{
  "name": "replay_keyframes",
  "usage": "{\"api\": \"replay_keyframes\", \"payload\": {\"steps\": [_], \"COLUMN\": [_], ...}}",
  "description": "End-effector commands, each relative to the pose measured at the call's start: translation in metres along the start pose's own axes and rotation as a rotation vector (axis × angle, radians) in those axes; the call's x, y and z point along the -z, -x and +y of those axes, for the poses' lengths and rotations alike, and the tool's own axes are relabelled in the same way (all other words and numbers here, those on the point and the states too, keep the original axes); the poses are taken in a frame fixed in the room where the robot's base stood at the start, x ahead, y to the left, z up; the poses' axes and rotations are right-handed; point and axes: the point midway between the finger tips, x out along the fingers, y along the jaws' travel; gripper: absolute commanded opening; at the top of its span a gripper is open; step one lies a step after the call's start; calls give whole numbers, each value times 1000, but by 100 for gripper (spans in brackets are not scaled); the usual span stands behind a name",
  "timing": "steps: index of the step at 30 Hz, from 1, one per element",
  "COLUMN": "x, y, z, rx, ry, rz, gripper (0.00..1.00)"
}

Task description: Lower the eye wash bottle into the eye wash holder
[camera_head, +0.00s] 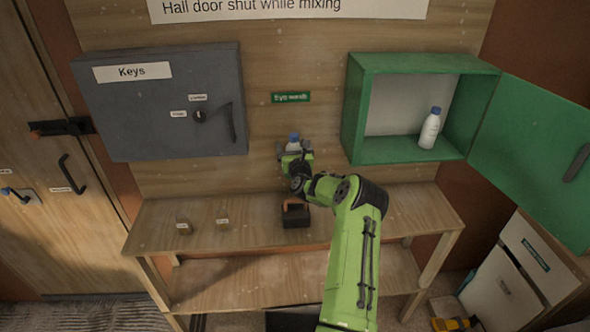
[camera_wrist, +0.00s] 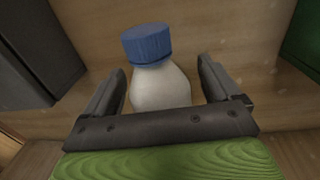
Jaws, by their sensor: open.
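A white eye wash bottle with a blue cap (camera_head: 293,137) stands in front of the wooden wall panel, below the green eye wash sign (camera_head: 290,97). My gripper (camera_head: 295,157) is at this bottle. In the wrist view the white bottle body (camera_wrist: 160,88) is between the two dark fingers of my gripper (camera_wrist: 160,75), with a visible gap on each side, so the jaws are open. The bottle's lower part is hidden behind the gripper. The eye wash holder is not clearly visible; my gripper covers the area under the bottle.
A second white bottle (camera_head: 430,128) stands in the open green cabinet (camera_head: 405,62) at right, its door swung outward. A grey key cabinet (camera_head: 160,120) hangs at left. The wooden bench (camera_head: 350,220) below carries a dark box with an orange handle (camera_head: 296,215) and two small labelled items.

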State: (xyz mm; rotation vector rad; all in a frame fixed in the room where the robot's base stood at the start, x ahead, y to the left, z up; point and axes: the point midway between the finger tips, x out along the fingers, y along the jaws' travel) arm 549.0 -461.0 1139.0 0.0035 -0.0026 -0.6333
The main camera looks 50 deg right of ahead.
Motion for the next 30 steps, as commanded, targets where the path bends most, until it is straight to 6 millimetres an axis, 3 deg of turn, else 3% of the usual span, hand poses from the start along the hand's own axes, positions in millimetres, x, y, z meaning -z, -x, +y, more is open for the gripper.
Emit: {"api": "replay_keyframes", "payload": {"steps": [6,10,24,30], "x": [1,2,5,3], "y": [2,18,128,155], "z": [0,0,-1,0], "rx": [0,-1,2,1], "ry": [0,1,1,0], "rz": [3,3,1,0], "gripper": [90,90,90,90]}}
